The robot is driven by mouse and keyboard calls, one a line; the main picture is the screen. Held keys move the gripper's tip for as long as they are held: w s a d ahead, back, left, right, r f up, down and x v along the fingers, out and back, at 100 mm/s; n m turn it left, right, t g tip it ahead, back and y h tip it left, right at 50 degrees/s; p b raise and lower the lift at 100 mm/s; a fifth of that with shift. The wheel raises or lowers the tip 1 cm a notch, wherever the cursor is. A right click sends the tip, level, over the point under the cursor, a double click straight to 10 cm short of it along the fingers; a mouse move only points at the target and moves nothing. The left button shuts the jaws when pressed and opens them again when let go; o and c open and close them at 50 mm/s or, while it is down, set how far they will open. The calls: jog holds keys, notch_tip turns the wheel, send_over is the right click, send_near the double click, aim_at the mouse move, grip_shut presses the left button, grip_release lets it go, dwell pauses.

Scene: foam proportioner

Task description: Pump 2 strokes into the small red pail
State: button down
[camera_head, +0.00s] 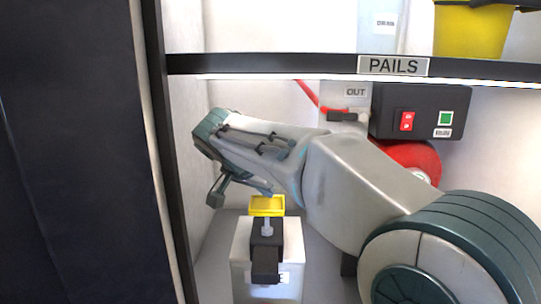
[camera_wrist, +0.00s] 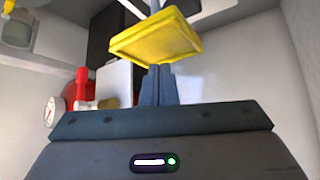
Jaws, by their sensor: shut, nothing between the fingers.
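A yellow pump head (camera_head: 267,205) sits on a light stem above a black pump collar (camera_head: 266,235), on top of a pale container (camera_head: 290,250). My gripper (camera_head: 264,191) is just above the yellow head at its back edge; I cannot tell whether they touch. In the wrist view the yellow head (camera_wrist: 155,42) lies at the tips of the shut fingers (camera_wrist: 158,86), with nothing held between them. I cannot make out a small red pail in either view.
A shelf edge labelled PAILS (camera_head: 393,66) runs above the arm, with a yellow pail (camera_head: 470,30) on it. Behind are a black switch box (camera_head: 425,110), an OUT panel (camera_head: 355,92) and a red round body (camera_head: 412,158). A dark panel (camera_head: 75,150) closes off the left.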

aim_at(262, 208)
jog(key=shift+f, duration=0.15)
jog(key=shift+f+b, duration=2.65)
jog(key=shift+f, duration=0.25)
jog(key=shift+r, duration=0.1)
jog(key=shift+r+p, duration=2.35)
jog(key=shift+r, duration=0.65)
jog(key=shift+f, duration=0.15)
